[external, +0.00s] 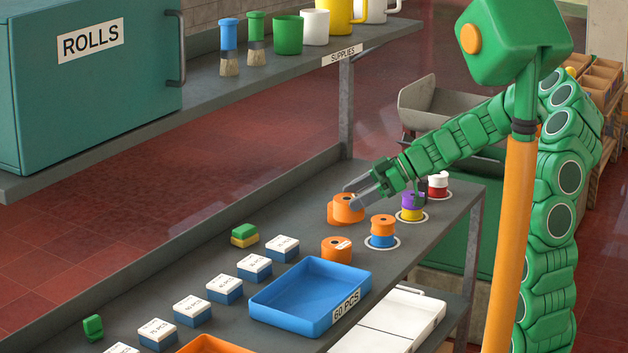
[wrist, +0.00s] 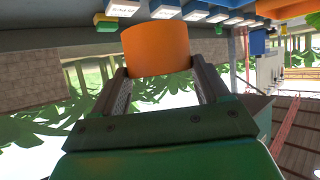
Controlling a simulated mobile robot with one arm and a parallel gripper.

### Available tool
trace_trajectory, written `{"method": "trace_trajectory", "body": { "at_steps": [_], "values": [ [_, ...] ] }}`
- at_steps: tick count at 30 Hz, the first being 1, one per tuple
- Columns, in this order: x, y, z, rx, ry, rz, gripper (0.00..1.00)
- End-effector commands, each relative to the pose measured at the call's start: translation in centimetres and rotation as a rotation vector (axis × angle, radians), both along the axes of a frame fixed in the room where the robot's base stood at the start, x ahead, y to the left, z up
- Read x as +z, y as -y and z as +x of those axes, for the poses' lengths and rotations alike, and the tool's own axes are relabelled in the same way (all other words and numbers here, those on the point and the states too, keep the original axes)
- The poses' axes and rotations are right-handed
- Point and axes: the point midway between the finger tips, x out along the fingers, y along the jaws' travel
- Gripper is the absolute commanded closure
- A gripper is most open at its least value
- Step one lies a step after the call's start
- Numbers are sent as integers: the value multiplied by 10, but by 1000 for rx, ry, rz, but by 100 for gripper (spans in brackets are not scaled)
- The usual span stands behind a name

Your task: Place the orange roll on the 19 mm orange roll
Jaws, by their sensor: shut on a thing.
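My gripper (external: 362,193) is shut on an orange roll (external: 349,207) over the back part of the bench. In the wrist view the orange roll (wrist: 157,48) sits between the two fingertips of my gripper (wrist: 158,75). More orange shows at the held roll's lower left; I cannot tell whether it is a second roll. Another orange roll (external: 336,251), with a white label on top, stands on the bench nearer the camera, apart from the held one. The label is too small to read. A further orange roll (external: 383,222) sits on a blue roll (external: 382,240) on a white ring.
A purple roll on a yellow one (external: 411,213) and a white one on red (external: 437,187) stand to the right. A blue tray (external: 274,301) and several labelled blocks (external: 282,249) lie nearer the camera. A shelf post (external: 346,110) rises behind.

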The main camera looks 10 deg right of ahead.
Motion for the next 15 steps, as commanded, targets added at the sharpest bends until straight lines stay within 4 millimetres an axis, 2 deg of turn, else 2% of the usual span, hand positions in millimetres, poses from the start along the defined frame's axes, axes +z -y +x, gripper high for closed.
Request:
{"method": "trace_trajectory", "body": {
  "at_steps": [9, 15],
  "values": [
    [-33, -10, 25, -1, -3, 0, 60],
    [-45, -13, 35, -2, -1, 0, 60]
  ]
}}
